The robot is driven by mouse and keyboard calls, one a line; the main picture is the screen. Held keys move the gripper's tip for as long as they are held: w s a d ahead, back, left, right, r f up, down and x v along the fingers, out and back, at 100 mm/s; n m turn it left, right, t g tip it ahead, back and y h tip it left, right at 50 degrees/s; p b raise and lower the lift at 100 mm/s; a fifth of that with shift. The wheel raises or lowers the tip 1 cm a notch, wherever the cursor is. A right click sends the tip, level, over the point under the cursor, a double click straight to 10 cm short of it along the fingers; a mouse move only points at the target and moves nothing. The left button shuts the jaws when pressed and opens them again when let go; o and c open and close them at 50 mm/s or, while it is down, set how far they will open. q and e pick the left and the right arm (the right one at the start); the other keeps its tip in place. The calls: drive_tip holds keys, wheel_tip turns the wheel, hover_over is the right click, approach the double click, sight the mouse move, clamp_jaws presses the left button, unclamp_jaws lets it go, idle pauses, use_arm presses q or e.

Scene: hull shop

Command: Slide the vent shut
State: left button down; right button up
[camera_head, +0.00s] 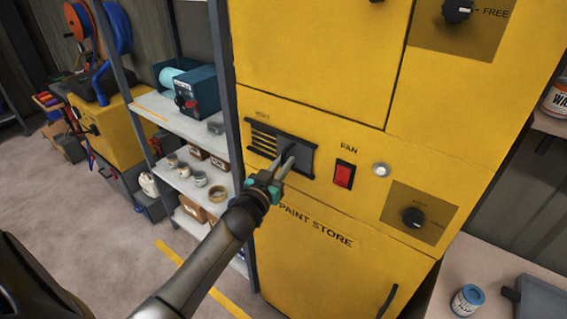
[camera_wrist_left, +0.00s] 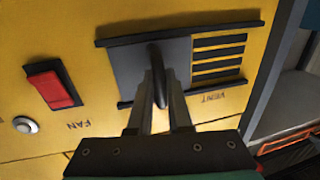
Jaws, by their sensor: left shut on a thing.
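The vent (camera_head: 262,139) is a dark slatted opening with a sliding grey plate on the front of the yellow paint store cabinet. In the head view the slats show at the left and the plate (camera_head: 304,158) covers the right part, between upper and lower rails. In the left wrist view, turned over, the open slats (camera_wrist_left: 218,60) are at the right and the plate (camera_wrist_left: 120,66) at the left. My left gripper (camera_head: 288,157) is shut on the plate's upright handle (camera_wrist_left: 157,75), with a finger on each side. My right gripper is not in view.
A red fan switch (camera_head: 344,174), a white button (camera_head: 381,169) and a black knob (camera_head: 413,217) sit right of the vent. A grey shelf (camera_head: 178,172) with cans and boxes stands at the left. A workbench (camera_head: 455,268) is at lower right.

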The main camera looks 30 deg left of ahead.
use_arm(q)
drive_tip(key=a, duration=1)
drive_tip(key=shift+w, duration=0.4)
drive_tip(key=shift+a, duration=0.5)
drive_tip(key=shift+r, duration=0.1)
drive_tip(key=c, duration=0.8)
unclamp_jaws()
drive_tip(key=shift+a, duration=0.1)
drive_tip(key=shift+c, duration=0.2)
drive_tip(key=shift+s, duration=0.1)
